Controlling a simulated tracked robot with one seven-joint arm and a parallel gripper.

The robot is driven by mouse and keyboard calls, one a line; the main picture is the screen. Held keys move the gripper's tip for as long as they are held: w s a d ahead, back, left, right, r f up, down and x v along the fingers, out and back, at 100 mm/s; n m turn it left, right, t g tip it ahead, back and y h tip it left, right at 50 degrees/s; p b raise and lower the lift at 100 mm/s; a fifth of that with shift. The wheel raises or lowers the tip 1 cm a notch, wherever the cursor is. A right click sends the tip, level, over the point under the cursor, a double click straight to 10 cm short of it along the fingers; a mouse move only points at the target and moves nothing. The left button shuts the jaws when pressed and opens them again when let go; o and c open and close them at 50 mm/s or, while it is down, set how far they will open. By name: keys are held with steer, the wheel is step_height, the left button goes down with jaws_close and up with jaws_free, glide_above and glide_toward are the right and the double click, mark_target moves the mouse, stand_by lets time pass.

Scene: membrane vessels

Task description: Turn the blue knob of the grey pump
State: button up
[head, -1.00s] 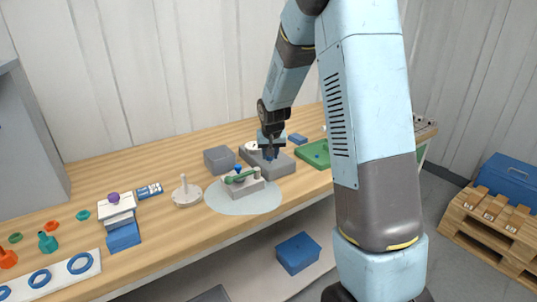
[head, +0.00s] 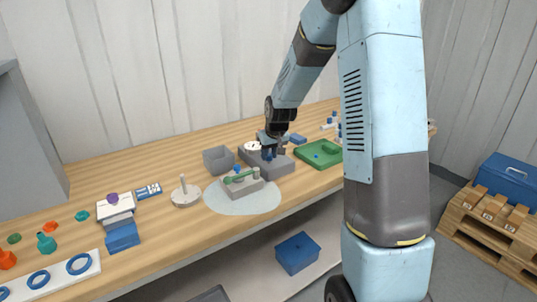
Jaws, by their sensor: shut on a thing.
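The grey pump (head: 282,166) is a low grey block on the wooden bench, with a round white dial (head: 253,146) on its top left. My gripper (head: 268,154) points down over the pump's top and is shut on the blue knob (head: 267,156). The fingers hide much of the knob, so its turn angle cannot be told.
A grey holder with a green-handled part (head: 240,181) stands on a pale round mat (head: 225,206) in front of the pump. An open grey box (head: 218,160) is to the left, a green tray (head: 325,157) to the right. A white peg stand (head: 186,196) stands further left.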

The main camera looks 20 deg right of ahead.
steer(key=shift+w+r, duration=0.1)
steer(key=o, duration=1.1)
steer(key=shift+c, duration=0.2)
steer(key=v, duration=1.3)
steer(key=shift+s+r, duration=0.2)
steer(key=shift+r, duration=0.05)
steer(key=s+r, duration=0.3)
steer(key=s, duration=0.7)
steer(key=s+r+m, duration=0.1)
steer(key=s+r, duration=0.2)
steer(key=s, duration=0.8)
steer(key=s+r+t, duration=0.1)
steer(key=s+r, duration=0.2)
steer(key=s, duration=0.8)
steer(key=shift+a+m+h, duration=0.3)
steer(key=shift+a, duration=0.15)
